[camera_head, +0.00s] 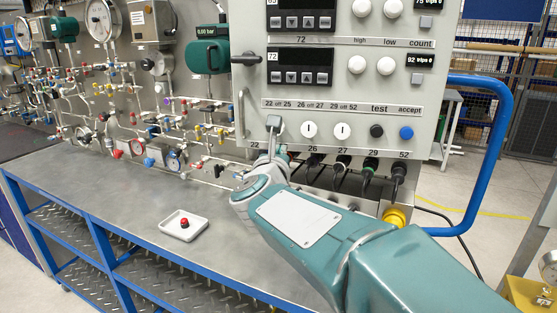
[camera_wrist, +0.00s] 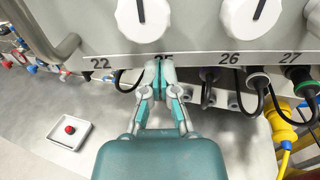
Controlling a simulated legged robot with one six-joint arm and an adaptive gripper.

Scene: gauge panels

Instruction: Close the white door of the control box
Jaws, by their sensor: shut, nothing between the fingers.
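The control box (camera_head: 300,93) is a pale grey-white panel at the upper centre right, with displays, knobs and switches. A dark lever (camera_head: 258,59) and a pale bar handle (camera_head: 242,112) are at its left edge. I cannot make out a separate white door or whether one stands open. My gripper (camera_head: 272,146) is shut and empty at the panel's lower left, near the labels 22 and 26. In the wrist view its fingertips (camera_wrist: 160,68) are together over the panel's lower edge, covering the label 25, below a white knob (camera_wrist: 142,17). I cannot tell whether they touch the panel.
Cables and connectors (camera_head: 371,168) hang under the panel, right of my gripper. A white tray with a red button (camera_head: 184,224) sits on the grey bench (camera_head: 120,195). Gauges and piping (camera_head: 130,100) fill the left wall. A blue rail (camera_head: 497,130) stands right.

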